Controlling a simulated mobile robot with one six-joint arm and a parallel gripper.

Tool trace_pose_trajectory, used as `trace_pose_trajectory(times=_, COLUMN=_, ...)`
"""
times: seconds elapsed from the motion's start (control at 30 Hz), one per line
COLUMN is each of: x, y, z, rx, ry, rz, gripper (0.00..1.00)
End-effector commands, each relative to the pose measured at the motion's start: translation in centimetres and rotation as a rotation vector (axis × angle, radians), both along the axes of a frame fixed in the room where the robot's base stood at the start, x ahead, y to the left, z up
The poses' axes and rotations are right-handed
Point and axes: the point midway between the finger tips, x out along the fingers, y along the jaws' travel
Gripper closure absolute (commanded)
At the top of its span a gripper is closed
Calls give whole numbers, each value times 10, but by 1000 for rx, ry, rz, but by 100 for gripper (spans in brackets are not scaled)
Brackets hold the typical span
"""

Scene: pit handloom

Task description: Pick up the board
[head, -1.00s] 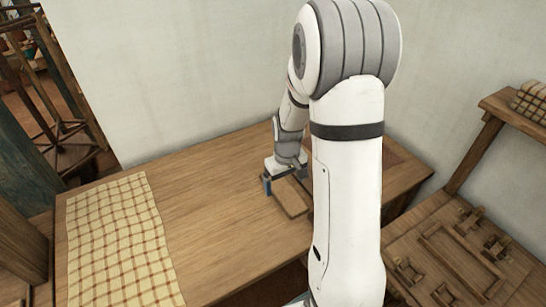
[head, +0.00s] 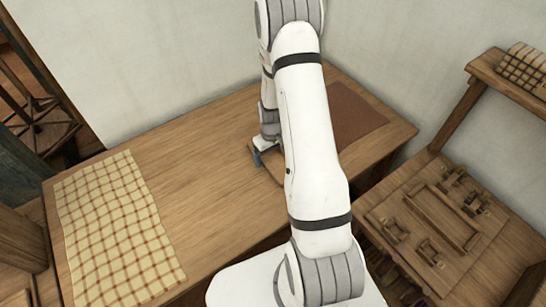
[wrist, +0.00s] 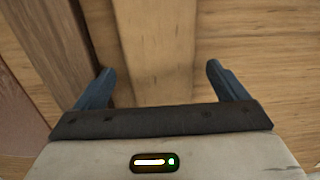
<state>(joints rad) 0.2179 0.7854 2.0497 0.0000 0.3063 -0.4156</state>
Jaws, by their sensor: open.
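The board (head: 270,172) is a flat piece of brown wood on the table (head: 205,190). In the head view my arm hides most of it. My gripper (head: 264,156) is at the board's left side, pointing down. In the wrist view my gripper (wrist: 160,72) is open, with blue fingers on either side of a pale wooden strip, which seems to be part of the board (wrist: 152,45). I cannot tell the fingers' height above the table.
A checked cloth (head: 115,225) covers the table's left end. A reddish-brown mat (head: 355,115) lies at the far right, behind my arm. A lower wooden bench with pegs (head: 435,225) and a shelf with folded cloth (head: 525,70) stand at right. The table's middle is clear.

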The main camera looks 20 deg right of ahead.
Motion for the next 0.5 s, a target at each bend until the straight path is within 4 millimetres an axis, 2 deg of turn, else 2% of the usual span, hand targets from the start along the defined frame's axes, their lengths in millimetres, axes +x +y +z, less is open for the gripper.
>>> trace_pose_trajectory(times=0.13, x=0, y=0, z=-10, rx=1, ry=1, rz=0, gripper=7)
trace_pose_trajectory(times=0.37, x=0, y=0, z=-11, rx=0, ry=0, rz=-1, gripper=7)
trace_pose_trajectory(times=0.5, x=0, y=0, z=-11, rx=0, ry=0, rz=-1, gripper=18)
